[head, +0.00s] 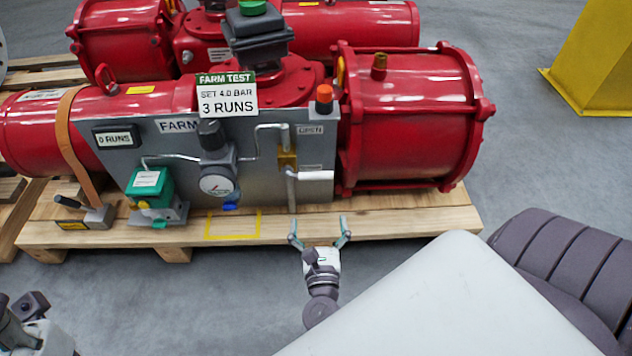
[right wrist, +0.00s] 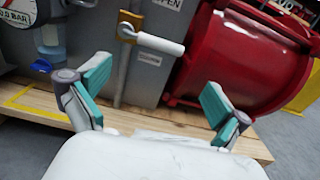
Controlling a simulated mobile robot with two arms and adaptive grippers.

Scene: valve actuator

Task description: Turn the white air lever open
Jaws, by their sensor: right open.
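The white air lever (head: 315,175) sticks out to the right, roughly level, from a brass valve (head: 287,158) on the grey panel. It also shows in the right wrist view (right wrist: 160,43), beyond and between the fingers. My right gripper (head: 320,225) is open and empty, in front of the pallet's front edge and below the lever, apart from it. In the right wrist view its teal-padded fingers (right wrist: 152,88) are spread wide. My left arm shows only in part at the lower left corner of the head view; its fingers cannot be made out clearly.
A pressure gauge (head: 217,185) and a green box (head: 150,187) are on the panel's left side. A red cylinder (head: 410,115) stands close to the right of the lever. The wooden pallet (head: 400,217) bears the actuator. A yellow post (head: 600,60) stands at the back right.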

